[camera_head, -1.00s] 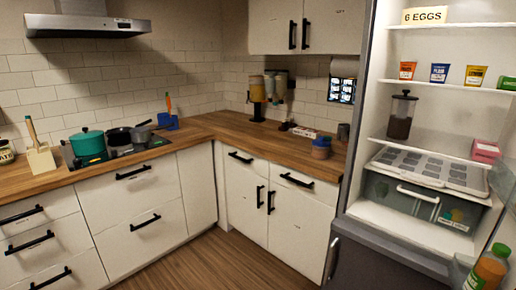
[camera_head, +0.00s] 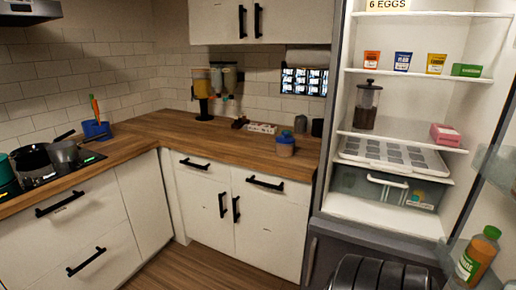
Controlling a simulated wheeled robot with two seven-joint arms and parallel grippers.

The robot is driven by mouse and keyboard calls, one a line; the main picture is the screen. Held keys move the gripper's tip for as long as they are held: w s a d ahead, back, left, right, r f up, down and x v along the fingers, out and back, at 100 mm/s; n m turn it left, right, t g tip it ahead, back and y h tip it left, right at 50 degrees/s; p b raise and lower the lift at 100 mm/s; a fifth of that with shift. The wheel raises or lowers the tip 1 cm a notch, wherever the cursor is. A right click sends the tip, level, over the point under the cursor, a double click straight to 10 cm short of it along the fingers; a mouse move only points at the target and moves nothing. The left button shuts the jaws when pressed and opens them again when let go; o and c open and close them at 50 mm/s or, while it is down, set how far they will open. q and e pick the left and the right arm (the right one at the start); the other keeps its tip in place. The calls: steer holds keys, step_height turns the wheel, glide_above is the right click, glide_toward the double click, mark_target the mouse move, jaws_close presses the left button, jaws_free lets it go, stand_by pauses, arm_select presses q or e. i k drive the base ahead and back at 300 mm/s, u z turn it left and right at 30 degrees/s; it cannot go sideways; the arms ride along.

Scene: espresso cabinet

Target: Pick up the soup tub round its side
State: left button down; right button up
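No tub in view carries a label I can read as soup. A small round tub with blue on it (camera_head: 285,145) stands upright on the wooden counter near the fridge.
The fridge is open. A dark jar (camera_head: 367,105), a pink box (camera_head: 445,135), a green box (camera_head: 466,70) and an egg tray (camera_head: 393,158) are inside. A bottle (camera_head: 478,256) sits in its door at right. A dark ribbed shape fills the bottom edge before the fridge.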

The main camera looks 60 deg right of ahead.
mark_target(282, 150)
steer(key=z, duration=0.15)
steer(key=i, duration=0.8)
steer(key=z, duration=0.85)
steer(key=i, duration=0.55)
steer(key=z, duration=0.5)
